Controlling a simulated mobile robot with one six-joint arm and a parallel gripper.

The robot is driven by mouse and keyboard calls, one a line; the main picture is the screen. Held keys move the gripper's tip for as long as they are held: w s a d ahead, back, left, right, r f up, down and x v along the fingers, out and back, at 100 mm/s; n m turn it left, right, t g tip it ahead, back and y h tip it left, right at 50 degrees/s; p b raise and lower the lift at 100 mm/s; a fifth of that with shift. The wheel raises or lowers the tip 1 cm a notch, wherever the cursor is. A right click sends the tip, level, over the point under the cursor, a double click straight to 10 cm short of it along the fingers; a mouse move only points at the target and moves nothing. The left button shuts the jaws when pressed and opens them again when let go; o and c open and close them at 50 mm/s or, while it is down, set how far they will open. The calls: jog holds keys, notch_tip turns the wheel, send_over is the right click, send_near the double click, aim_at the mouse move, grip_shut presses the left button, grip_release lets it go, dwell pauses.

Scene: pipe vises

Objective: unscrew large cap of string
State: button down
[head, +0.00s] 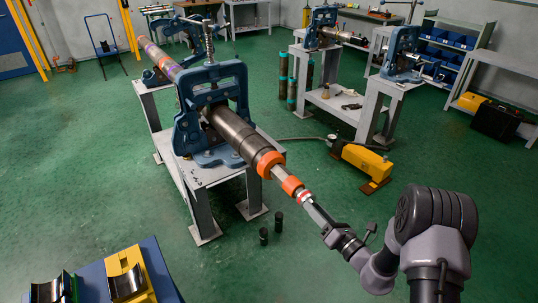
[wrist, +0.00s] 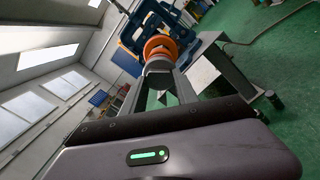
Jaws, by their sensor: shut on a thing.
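The string (head: 233,131) is a long dark pipe, clamped in the near blue pipe vise (head: 212,105) and sloping toward me in the head view. Its near part carries a wide orange ring (head: 269,163) and a smaller orange band (head: 292,186). A light grey end piece, which looks like the large cap (head: 302,196), is at its tip; it also shows in the wrist view (wrist: 158,67). My gripper (head: 307,203) is in line with the string, its fingers shut on this end piece. The fingers partly hide the end piece, and its thread is not visible.
The vise stands on a grey table (head: 208,172). Two small dark cylinders (head: 271,228) stand on the floor below the string. A yellow foot pump (head: 362,166) with a hose lies to the right. More vises and benches stand behind.

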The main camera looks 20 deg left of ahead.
jog(key=shift+w+n+b, duration=0.1)
jog(key=shift+n+b, duration=1.55)
jog(key=shift+n, duration=0.55)
jog(key=c, duration=1.7)
grip_release()
grip_shut()
jog(key=shift+s+d+f, duration=0.1)
jog(key=shift+s+d, duration=0.25)
jog(key=shift+d, duration=0.05)
jog(key=shift+v, duration=2.6)
